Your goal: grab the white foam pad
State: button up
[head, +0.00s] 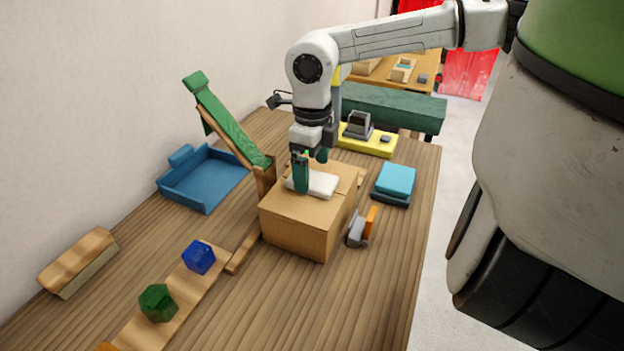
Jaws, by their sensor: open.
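The white foam pad (322,185) lies flat on top of a cardboard-brown box (296,226) in the middle of the table. My gripper (305,185) points down over the left part of the pad, with its green finger in front of it. My gripper is open. The finger hides part of the pad, and I cannot tell whether the fingers touch it or whether the pad sits between them.
A green ramp (228,122) on a wooden post rises just left of the box. A blue tray (205,180) lies further left. A teal block (396,179) and a grey and orange item (362,228) are to the right. The front right table (372,310) is clear.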

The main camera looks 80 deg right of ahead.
jog(key=shift+f, duration=1.15)
jog(key=c, duration=1.1)
